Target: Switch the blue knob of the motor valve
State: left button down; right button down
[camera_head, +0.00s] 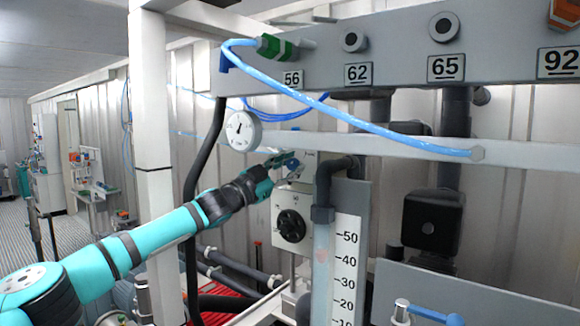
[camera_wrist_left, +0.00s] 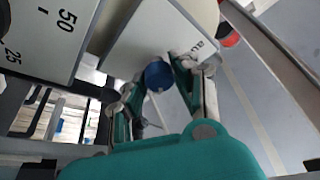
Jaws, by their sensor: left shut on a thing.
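The blue knob (camera_wrist_left: 158,76) is a small round cap on a grey-white panel in the left wrist view. It also shows small in the head view (camera_head: 292,163), above the grey valve box (camera_head: 291,222) with a black dial. My left gripper (camera_head: 287,165) reaches in from the left and is at the knob. In the left wrist view the fingers of my left gripper (camera_wrist_left: 160,82) stand on either side of the knob and are shut on it. The exact contact at the fingertips is partly hidden. My right gripper is not in view.
A round white gauge (camera_head: 242,131) hangs just above the gripper. A clear tube with a numbered scale (camera_head: 345,265) stands close at right. A blue hose (camera_head: 350,125) arcs in front of the numbered panel (camera_head: 400,55). A white post (camera_head: 154,160) stands by my left arm.

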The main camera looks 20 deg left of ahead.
pick_arm(q)
jog(key=shift+r, duration=0.15)
jog(key=c, duration=1)
grip_release()
jog(key=shift+f, duration=0.2)
